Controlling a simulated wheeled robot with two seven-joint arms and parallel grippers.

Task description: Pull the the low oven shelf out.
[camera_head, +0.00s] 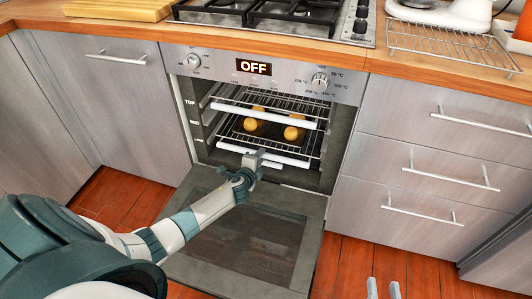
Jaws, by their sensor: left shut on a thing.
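The oven (345,120) stands open with its door (240,245) folded down. The low oven shelf (295,161) is a wire rack with a white front bar inside the cavity. My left gripper (252,160) reaches over the door and is shut on this front bar, hiding part of it. My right gripper (383,290) shows only its two fingertips at the bottom edge; they are apart with nothing between them.
An upper wire shelf (265,114) with a white front bar sits above. A dark tray (272,131) with round yellow buns (294,133) lies below it. Drawers with bar handles (420,215) stand to the right. A loose wire rack (445,45) lies on the counter.

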